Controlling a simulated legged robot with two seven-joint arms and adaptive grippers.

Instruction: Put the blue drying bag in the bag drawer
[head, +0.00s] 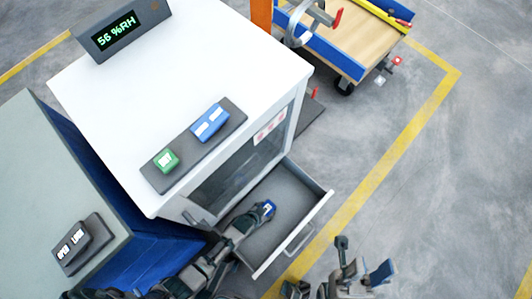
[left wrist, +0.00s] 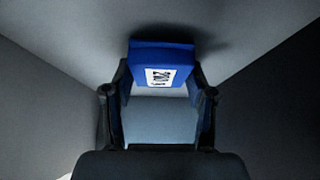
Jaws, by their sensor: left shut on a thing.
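The blue drying bag (left wrist: 160,62) has a white label and sits between the fingers of my left gripper (left wrist: 158,90), which is shut on it. In the head view the bag (head: 269,208) shows as a small blue patch at the tip of my left gripper (head: 262,210), over the inside of the open drawer. The grey drawer (head: 318,192) is pulled out from the white cabinet and looks otherwise empty. I cannot tell whether the bag touches the drawer floor. My right gripper (head: 365,276) is at the lower right, outside the drawer, with its fingers apart.
The white cabinet (head: 190,70) carries a humidity display (head: 118,32) reading 56 %RH. On its top a dark tray (head: 187,147) holds a blue block (head: 210,123) and a green block (head: 166,160). A cart (head: 360,40) stands at the back. The floor at right is clear.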

